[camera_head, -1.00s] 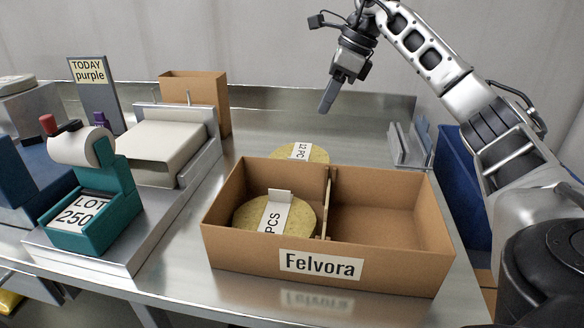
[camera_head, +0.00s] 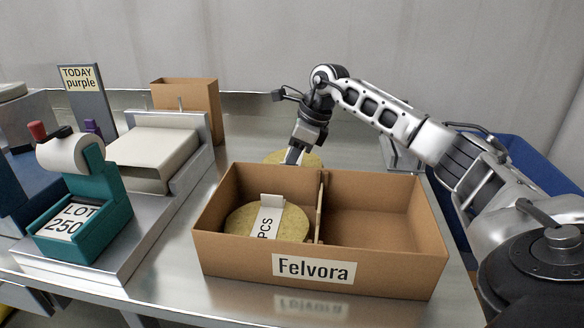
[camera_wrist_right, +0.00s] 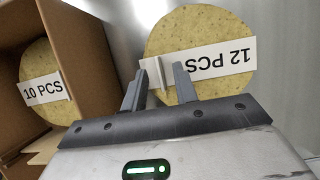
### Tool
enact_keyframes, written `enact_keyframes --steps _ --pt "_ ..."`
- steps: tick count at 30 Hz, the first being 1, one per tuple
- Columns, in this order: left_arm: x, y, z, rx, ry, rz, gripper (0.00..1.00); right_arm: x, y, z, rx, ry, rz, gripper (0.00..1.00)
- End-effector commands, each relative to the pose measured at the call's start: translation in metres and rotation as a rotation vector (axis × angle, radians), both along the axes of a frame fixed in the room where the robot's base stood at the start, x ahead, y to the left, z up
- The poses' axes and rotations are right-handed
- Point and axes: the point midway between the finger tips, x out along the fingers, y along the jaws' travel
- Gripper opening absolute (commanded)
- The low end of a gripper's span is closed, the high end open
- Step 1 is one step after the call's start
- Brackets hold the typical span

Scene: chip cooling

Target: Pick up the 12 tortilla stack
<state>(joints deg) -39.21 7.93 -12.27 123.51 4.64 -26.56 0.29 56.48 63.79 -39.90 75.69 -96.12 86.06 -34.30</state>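The 12 tortilla stack (camera_head: 315,160) lies on the steel counter behind the carton, partly hidden by my right gripper. The right wrist view shows it as a round yellow stack (camera_wrist_right: 200,32) with a white "12 PCS" band (camera_wrist_right: 222,62) and an upright white tab. My right gripper (camera_head: 291,158) is at the stack. In the wrist view its two fingers (camera_wrist_right: 160,75) are apart, one on each side of the tab, with gaps visible. My left gripper is not in view.
The Felvora carton (camera_head: 225,250) stands in front, with a 10 PCS stack (camera_head: 240,220) in its left compartment; the right compartment is empty. A teal label dispenser (camera_head: 105,205) and a small brown box (camera_head: 187,97) are at left. A blue bin (camera_head: 535,165) is at right.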

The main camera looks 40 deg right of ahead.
Motion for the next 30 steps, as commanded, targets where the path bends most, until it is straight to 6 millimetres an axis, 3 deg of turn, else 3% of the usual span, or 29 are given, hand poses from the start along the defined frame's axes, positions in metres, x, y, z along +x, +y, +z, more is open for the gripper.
enact_keyframes --steps 8,11,12,30 --pt "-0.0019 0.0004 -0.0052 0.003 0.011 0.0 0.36 0.0013 0.0009 -0.0042 -0.001 -0.001 0.0 0.29" --pt "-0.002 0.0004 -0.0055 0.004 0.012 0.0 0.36 0.0012 0.0009 -0.0041 -0.001 -0.001 0.0 0.04" --pt "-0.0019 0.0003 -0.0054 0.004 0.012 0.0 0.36 0.0013 0.0008 -0.004 -0.001 -0.001 0.0 0.0" --pt "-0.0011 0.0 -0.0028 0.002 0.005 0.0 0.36 0.0012 0.0006 -0.0035 -0.001 -0.001 -0.001 0.0"
